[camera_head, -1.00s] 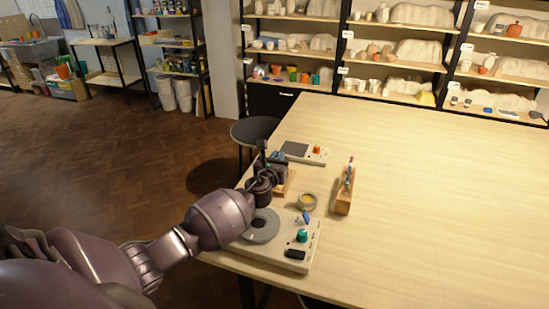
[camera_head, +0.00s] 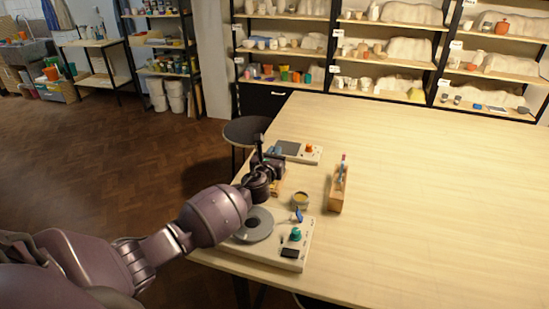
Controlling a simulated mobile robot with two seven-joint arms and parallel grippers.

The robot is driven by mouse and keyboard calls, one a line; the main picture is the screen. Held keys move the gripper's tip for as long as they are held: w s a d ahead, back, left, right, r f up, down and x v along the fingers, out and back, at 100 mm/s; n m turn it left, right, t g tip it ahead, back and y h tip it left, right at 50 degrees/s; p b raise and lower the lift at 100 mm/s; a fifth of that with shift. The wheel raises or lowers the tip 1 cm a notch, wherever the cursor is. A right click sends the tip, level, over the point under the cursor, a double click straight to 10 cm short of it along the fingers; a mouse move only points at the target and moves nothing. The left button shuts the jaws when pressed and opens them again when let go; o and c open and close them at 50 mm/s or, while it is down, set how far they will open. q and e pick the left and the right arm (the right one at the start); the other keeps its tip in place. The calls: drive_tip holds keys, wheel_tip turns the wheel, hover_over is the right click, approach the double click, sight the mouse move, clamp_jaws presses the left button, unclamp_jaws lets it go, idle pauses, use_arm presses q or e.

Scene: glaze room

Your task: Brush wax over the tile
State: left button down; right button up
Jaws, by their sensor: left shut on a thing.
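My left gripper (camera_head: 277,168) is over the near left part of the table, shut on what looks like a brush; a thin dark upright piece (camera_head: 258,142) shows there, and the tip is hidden. A small wooden piece (camera_head: 277,188) shows partly below the gripper. I cannot make out a tile; my wrist and gripper cover that spot. A small round pot (camera_head: 301,198) with yellowish content, likely the wax, stands just right of the gripper. A wooden holder (camera_head: 338,196) with a blue and red brush-like item (camera_head: 343,167) stands farther right. My right gripper is not in view.
A pale device with a grey disc (camera_head: 253,223) and teal knob (camera_head: 295,234) sits at the near table edge, partly under my arm. Another with a grey plate and orange knob (camera_head: 309,148) lies behind the gripper. A stool (camera_head: 246,130) stands left. The table's right side (camera_head: 450,200) is clear.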

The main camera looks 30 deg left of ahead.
use_arm(q)
drive_tip(key=shift+r, duration=2.15)
drive_tip(key=shift+f, duration=0.15)
